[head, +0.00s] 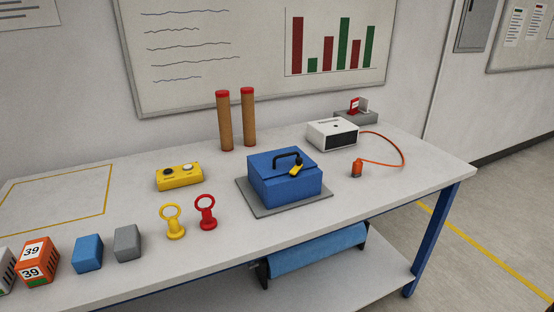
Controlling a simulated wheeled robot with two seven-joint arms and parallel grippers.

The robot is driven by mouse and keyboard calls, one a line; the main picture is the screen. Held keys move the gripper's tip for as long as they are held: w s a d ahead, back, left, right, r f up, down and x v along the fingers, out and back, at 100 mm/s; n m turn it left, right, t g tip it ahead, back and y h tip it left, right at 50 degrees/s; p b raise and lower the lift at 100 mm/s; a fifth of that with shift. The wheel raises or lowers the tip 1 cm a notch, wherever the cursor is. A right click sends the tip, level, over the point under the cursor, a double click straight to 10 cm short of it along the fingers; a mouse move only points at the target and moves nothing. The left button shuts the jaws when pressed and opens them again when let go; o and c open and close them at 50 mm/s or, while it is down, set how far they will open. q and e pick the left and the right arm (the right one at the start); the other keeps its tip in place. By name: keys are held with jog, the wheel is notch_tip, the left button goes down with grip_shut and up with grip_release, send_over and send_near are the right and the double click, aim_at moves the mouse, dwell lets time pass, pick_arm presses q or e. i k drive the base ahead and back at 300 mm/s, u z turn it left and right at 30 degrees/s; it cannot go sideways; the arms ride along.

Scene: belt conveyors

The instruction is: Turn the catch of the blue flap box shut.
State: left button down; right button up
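The blue flap box (284,186) stands on a grey mat (252,208) near the middle of the table in the head view. Its lid looks down, and a black arched handle (288,154) is on top. A small yellow piece (296,170), which looks like the catch, sits at the lid's front edge below the handle and is tilted. Whether it is fastened is too small to tell. Neither of my grippers is in view.
On the table (330,225) are a yellow button box (179,177), yellow (174,222) and red (206,212) ring-topped pegs, two brown cylinders (225,122), a white device (332,134) with an orange cable, and several blocks (88,253) at front left. The table's front right is clear.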

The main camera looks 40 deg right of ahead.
aim_at(299, 160)
jog(key=i, duration=0.45)
jog(key=z, duration=0.9)
